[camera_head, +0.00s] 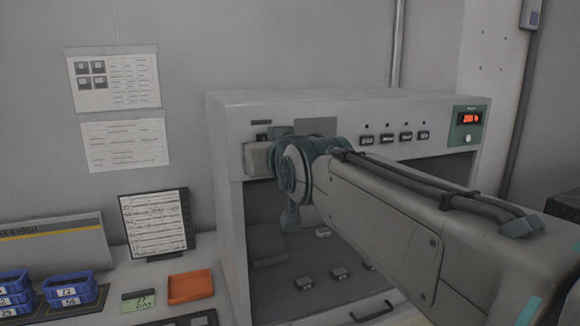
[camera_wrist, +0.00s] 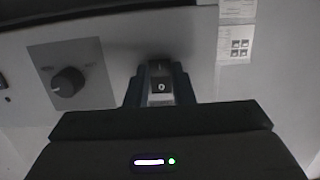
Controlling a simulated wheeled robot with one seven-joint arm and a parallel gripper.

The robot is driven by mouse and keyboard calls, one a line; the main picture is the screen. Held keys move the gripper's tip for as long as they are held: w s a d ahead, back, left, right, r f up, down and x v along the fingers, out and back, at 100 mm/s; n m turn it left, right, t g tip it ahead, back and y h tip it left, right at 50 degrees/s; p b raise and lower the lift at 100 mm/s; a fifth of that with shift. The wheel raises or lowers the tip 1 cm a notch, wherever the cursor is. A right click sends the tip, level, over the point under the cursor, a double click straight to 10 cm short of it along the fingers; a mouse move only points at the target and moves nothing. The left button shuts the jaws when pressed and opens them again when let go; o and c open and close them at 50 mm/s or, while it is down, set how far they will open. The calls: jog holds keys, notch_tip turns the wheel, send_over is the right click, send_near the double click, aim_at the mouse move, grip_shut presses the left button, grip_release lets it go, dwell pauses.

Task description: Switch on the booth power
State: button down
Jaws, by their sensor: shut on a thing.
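The booth (camera_head: 225,102) is a light grey box on the counter, with a control panel along its top front. In the wrist view, a small dark switch (camera_wrist: 160,84) with a light round mark sits on the panel. My gripper (camera_wrist: 159,76) has one finger on each side of this switch and is shut on it. In the head view my gripper (camera_head: 262,155) is at the panel's left end, and my wrist and arm hide the switch and part of the panel. I cannot tell whether the switch is on or off.
A round knob (camera_wrist: 68,82) on a grey plate is beside the switch. A red-lit display (camera_head: 468,118) is at the panel's right, past several small buttons. Blue bins (camera_head: 70,290), an orange tray (camera_head: 190,286) and a framed sheet (camera_head: 155,224) stand left of the booth.

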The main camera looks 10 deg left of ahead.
dwell(0.3)
jog(key=c, duration=1.2)
grip_release()
jog(key=shift+c, duration=0.2)
jog(key=shift+d, duration=0.1)
